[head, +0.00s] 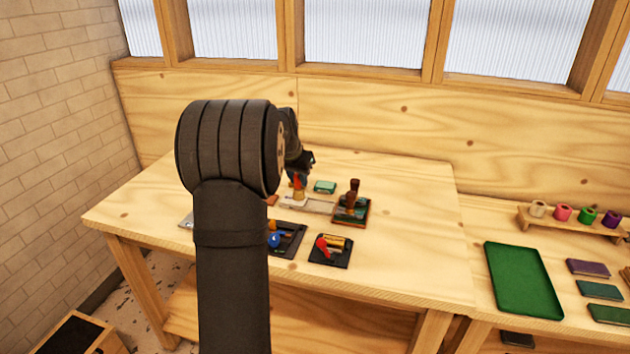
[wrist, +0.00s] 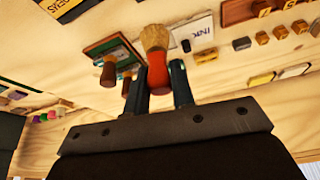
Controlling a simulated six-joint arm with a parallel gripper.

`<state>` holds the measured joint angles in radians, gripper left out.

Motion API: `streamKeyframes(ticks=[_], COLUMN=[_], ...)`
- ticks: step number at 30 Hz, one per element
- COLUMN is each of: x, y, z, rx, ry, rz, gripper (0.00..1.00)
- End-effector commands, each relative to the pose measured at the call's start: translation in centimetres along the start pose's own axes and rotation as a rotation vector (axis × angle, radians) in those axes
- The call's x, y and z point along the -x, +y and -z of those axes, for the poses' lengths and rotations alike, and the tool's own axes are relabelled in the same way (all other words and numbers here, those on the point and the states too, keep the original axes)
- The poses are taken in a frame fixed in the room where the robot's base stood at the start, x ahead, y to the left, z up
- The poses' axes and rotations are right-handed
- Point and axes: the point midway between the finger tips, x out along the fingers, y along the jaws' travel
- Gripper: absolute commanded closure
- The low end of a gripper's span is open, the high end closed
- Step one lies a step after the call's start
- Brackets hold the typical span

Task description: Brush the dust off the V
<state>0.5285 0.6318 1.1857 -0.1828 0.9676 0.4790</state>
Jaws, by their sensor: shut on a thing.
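My gripper (wrist: 160,85) is shut on a brush with a red handle and tan bristles (wrist: 155,38). In the head view my gripper (head: 299,170) is over the back part of the bench, and the brush (head: 298,184) hangs bristles down close above or at a pale strip (head: 319,207); I cannot tell if they touch. A brown piece with yellow marks (wrist: 237,11) and several small wooden blocks (wrist: 262,38) lie right of the brush in the wrist view. I cannot make out which mark is the V, or any dust.
A board with brown-handled tools (head: 350,209) stands right of the brush. A white pad marked INK (wrist: 198,33) lies near it in the wrist view. Two black trays, one with a blue piece (head: 287,240), one with a red handle (head: 331,250), are in front. A green tray (head: 522,280) lies right.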

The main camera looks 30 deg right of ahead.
Motion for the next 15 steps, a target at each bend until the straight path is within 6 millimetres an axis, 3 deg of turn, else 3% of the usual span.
streamKeyframes(ticks=[3, 15], x=[0.3, 2.5], y=[-3.9, -15.2], z=[-0.9, -5.0], rx=[-0.081, -0.428], ry=[0.001, 0.002], rz=[-0.035, -0.179], gripper=[1.0, 1.0])
